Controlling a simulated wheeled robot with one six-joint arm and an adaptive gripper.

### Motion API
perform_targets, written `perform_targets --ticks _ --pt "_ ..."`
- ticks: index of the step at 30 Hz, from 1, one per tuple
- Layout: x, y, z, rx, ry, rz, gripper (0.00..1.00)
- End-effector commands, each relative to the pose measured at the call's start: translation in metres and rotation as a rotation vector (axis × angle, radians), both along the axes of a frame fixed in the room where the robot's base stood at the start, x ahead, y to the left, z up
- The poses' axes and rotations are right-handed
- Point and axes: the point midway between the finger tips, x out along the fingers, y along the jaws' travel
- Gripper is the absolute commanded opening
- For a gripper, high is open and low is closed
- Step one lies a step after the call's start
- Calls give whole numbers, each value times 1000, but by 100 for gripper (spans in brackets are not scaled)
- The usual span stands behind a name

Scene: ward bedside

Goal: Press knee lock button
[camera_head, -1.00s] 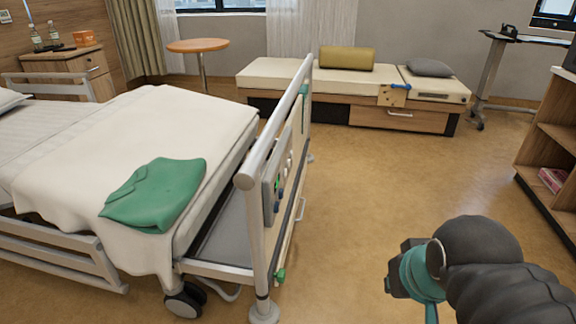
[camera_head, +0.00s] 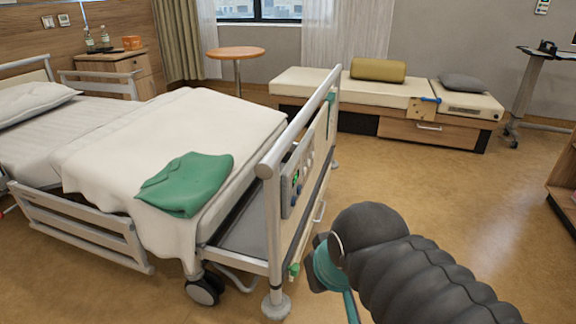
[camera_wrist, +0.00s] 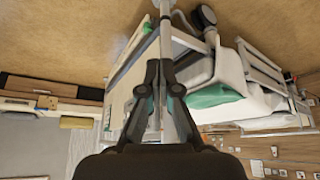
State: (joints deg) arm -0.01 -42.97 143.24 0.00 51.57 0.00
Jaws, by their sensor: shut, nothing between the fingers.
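Single buttons, including the knee lock button, are too small to tell apart. In the head view my arm is at the lower right, to the right of the footboard, and its fingertips are hidden. In the wrist view my gripper (camera_wrist: 163,75) is shut and empty, with the footboard (camera_wrist: 125,95) beyond it; I see no panel clearly there. The gripper appears apart from the bed.
A green cloth (camera_head: 188,183) lies on the bed's blanket (camera_head: 185,125). A bench (camera_head: 345,90) with cushions stands against the back wall, and an overbed table (camera_head: 525,90) stands at the right. The floor (camera_head: 420,185) between footboard and bench is clear.

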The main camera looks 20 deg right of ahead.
Motion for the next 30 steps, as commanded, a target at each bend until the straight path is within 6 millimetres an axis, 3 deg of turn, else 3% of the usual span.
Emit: perform_targets --ticks 8,13,19,23,26,30 --pt "3 0 0 9 2 -8 0" --pt "29 1 0 95 20 -69 0" --pt "100 -10 2 306 34 -220 0" --pt "154 -31 2 455 20 -324 0" --pt "196 -56 -1 567 -3 -405 0" --pt "252 -104 -9 723 -51 -518 0"
